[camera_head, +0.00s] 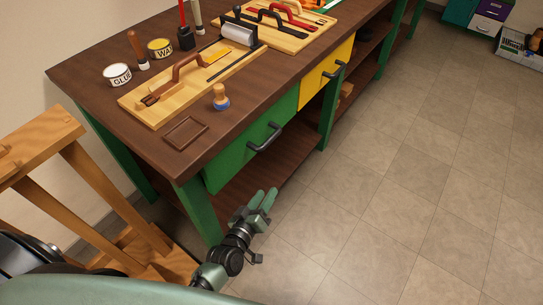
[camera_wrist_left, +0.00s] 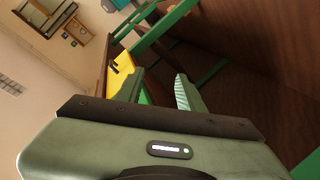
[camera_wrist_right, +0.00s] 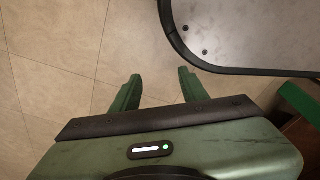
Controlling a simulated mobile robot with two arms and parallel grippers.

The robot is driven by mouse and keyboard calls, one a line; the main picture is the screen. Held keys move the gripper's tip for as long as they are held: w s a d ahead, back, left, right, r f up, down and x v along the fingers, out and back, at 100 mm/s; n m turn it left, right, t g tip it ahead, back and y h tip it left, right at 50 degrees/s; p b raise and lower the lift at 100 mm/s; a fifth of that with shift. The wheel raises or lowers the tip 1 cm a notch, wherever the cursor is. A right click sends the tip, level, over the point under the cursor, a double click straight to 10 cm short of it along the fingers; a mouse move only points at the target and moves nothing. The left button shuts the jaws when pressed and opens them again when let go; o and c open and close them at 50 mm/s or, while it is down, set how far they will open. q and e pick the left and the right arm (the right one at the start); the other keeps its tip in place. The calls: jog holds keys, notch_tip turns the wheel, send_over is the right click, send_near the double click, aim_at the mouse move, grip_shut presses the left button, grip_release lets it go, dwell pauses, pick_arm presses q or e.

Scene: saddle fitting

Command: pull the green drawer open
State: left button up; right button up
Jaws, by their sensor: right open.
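The green drawer (camera_head: 235,158) is under the near end of the brown workbench, its front looking flush below the top. Its dark bar handle (camera_head: 265,138) sticks out from the front. My left gripper (camera_head: 268,198) is below and in front of the drawer, apart from the handle, with its fingers spread and nothing between them. The left wrist view also shows its two parted fingers (camera_wrist_left: 160,82); the drawer handle cannot be made out there. My right gripper (camera_wrist_right: 158,82) is open and empty above the tiled floor in the right wrist view.
A yellow drawer (camera_head: 325,70) with a dark handle is beside the green one. Tools, cans and wooden boards lie on the workbench top (camera_head: 90,75). A wooden stand (camera_head: 75,160) is at the left. The tiled floor (camera_head: 400,180) at the right is clear.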

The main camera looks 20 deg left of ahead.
aim_at(269, 138)
pick_arm(q)
jog(key=w+a+r+n+t+y+b, duration=0.25)
jog(key=r+n+t+b, duration=0.25)
jog(key=r, duration=0.7)
jog(key=shift+h, duration=0.25)
jog(key=x, duration=0.7)
jog(key=shift+d+f, duration=0.1)
jog(key=shift+d, duration=0.3)
jog(key=shift+w, duration=0.65)
pick_arm(e)
jog(key=shift+w+a+f, duration=0.15)
jog(key=shift+w+f, duration=0.65)
jog(key=shift+f, duration=0.05)
jog(key=shift+w+a+f, duration=0.1)
jog(key=shift+w+f, duration=0.7)
jog(key=shift+f, duration=0.05)
pick_arm(q)
grip_shut()
